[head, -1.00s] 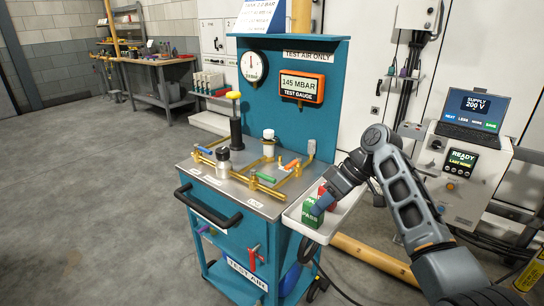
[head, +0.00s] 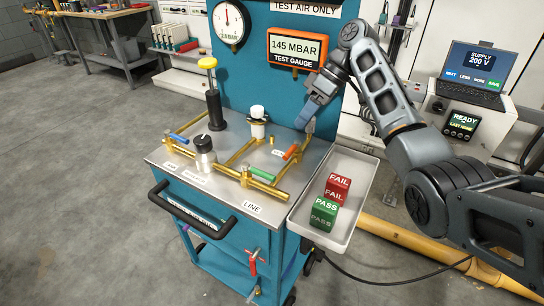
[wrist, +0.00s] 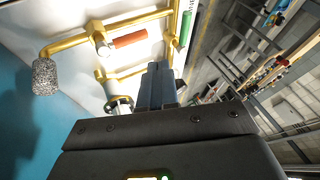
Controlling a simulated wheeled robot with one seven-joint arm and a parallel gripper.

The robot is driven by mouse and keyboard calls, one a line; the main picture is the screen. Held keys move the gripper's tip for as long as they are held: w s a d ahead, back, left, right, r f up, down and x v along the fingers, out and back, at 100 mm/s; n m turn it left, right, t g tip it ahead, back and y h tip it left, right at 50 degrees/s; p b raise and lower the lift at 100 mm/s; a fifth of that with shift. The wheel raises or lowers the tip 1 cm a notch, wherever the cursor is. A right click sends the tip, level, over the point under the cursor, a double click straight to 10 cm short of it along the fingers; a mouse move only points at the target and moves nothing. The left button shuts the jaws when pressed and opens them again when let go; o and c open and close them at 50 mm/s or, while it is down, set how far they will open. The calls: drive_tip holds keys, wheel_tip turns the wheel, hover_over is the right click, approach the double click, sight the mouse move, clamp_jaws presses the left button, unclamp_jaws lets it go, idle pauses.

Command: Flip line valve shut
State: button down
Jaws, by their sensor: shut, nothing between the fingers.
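The valve with the green handle (head: 262,174) sits on the brass front pipe behind the LINE label (head: 252,208). Its handle lies roughly along that pipe. The green handle also shows at the top of the wrist view (wrist: 187,28). An orange-red handle (head: 290,152) sits on the right-hand pipe and shows left of the green one in the wrist view (wrist: 130,39). My gripper (head: 304,118) is shut and empty, above the bench's back right corner, behind the orange-red handle and apart from the green one. Its shut fingers (wrist: 160,82) show in the wrist view.
A white tray (head: 343,225) on the bench's right side holds a red FAIL block (head: 337,187) and a green PASS block (head: 323,212). A black pump with yellow top (head: 213,105), a regulator (head: 204,155) and a blue handle (head: 179,138) stand left. The gauge panel rises behind.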

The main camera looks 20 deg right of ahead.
sight(259, 173)
drive_tip(key=p+x, duration=0.1)
drive_tip(key=x, duration=0.9)
drive_tip(key=shift+a+f, duration=0.1)
drive_tip(key=shift+f, duration=0.05)
drive_tip(key=shift+s+a+p, duration=0.65)
drive_tip(key=shift+s+a, duration=0.15)
drive_tip(key=shift+a, duration=0.15)
drive_tip(key=shift+s+a+f, duration=0.25)
drive_tip(key=shift+s+a, duration=0.15)
drive_tip(key=shift+a, duration=0.1)
drive_tip(key=shift+a, duration=0.1)
